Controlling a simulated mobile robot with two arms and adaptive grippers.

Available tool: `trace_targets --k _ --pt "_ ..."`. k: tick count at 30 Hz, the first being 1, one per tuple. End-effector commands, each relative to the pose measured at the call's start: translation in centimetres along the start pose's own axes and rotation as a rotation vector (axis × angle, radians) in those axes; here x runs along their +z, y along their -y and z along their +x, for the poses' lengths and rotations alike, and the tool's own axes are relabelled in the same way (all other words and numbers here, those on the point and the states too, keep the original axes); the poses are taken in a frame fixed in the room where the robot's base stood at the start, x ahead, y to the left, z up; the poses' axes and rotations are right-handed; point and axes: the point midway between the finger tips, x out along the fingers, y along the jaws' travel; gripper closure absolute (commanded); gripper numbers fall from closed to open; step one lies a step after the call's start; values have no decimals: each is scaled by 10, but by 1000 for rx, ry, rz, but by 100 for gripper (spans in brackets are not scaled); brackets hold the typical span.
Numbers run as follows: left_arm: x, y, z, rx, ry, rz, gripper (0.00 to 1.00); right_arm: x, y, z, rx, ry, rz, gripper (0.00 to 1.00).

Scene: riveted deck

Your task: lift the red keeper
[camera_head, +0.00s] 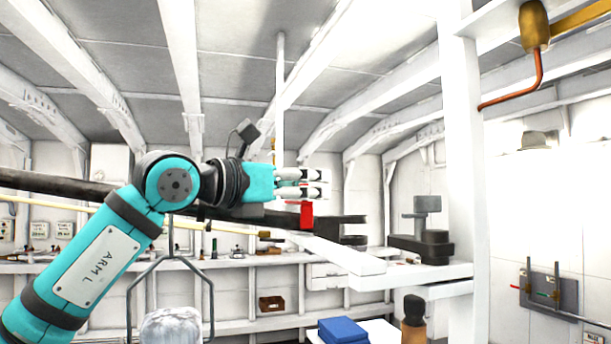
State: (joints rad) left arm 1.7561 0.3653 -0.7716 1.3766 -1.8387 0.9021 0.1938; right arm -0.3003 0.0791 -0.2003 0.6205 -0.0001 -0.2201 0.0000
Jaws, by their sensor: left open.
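The red keeper (305,214) is a small red block that shows just below my left gripper's fingers, at the dark bar (340,220) that runs across the view. The lower finger is close above it in the picture; I cannot tell whether they touch. My left gripper (322,183) is open, its two pale fingers pointing right, one above the other, with nothing seen between them. Part of the bar is hidden behind my teal left arm. My right gripper is not in view.
A white beam (345,256) runs under the bar toward a white post (464,170) at right. A dark bracket (420,245) sits on a ledge beyond the bar's end. Below are a blue box (342,330) and a brown-and-black bottle-like thing (413,322). Shelves line the back wall.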

Motion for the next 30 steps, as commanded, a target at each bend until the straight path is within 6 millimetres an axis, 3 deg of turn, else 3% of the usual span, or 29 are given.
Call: trace_targets --k 8,18,30 --pt "0 0 2 1 0 0 57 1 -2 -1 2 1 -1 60" --pt "0 0 2 1 1 0 99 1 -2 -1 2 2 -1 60" --pt "0 0 1 1 0 0 100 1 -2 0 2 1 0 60"
